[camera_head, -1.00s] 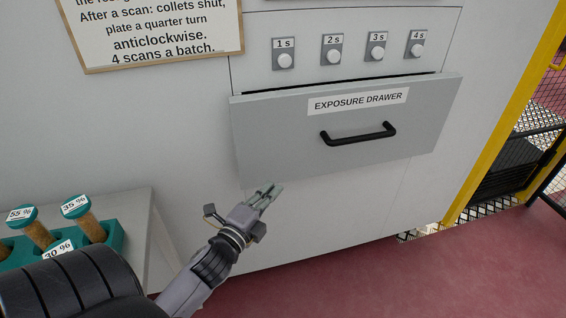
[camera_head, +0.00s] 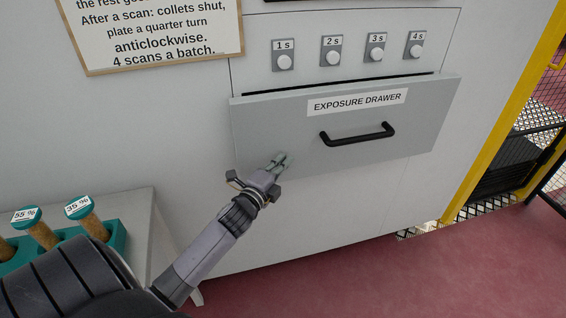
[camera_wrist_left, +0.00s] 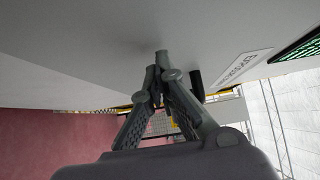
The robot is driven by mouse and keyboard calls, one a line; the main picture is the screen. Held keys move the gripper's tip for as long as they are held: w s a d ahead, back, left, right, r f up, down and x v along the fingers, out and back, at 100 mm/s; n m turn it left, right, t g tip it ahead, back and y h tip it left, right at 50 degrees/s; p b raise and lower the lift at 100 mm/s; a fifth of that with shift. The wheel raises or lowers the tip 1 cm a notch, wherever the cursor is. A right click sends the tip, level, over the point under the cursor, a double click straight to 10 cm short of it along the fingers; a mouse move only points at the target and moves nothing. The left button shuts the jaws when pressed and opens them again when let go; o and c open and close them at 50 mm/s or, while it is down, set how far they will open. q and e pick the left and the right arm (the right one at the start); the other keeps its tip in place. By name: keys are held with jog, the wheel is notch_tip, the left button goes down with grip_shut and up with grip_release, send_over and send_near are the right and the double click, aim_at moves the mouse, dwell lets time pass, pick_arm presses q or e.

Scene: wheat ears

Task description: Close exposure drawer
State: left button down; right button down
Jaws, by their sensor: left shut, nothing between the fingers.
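The exposure drawer (camera_head: 300,145) is a grey front with a black bar handle (camera_head: 358,134) and a label (camera_head: 357,101). It stands a little proud of the white cabinet, with a dark gap along its top edge. My left gripper (camera_head: 281,160) is shut and empty in front of the drawer's lower left part, left of and below the handle. In the left wrist view the closed fingertips (camera_wrist_left: 160,62) point along the drawer front, with the label (camera_wrist_left: 243,66) to their right. Whether they touch the drawer I cannot tell. My right gripper is not in view.
Knobs marked 1 s to 4 s (camera_head: 333,58) sit above the drawer. A notice (camera_head: 150,35) hangs at upper left. A side table with a teal rack (camera_head: 116,240) of labelled tubes stands at lower left. A yellow post (camera_head: 500,125) and mesh fence are at right. The red floor is clear.

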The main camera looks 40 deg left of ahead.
aim_at(276, 155)
pick_arm(q)
jog(key=shift+a, duration=0.1)
jog(key=w+a, duration=0.1)
jog(key=a, duration=0.1)
jog(key=w+a, duration=0.1)
jog(key=shift+w+a, duration=0.35)
jog(key=shift+w, duration=0.05)
jog(key=shift+r, duration=0.15)
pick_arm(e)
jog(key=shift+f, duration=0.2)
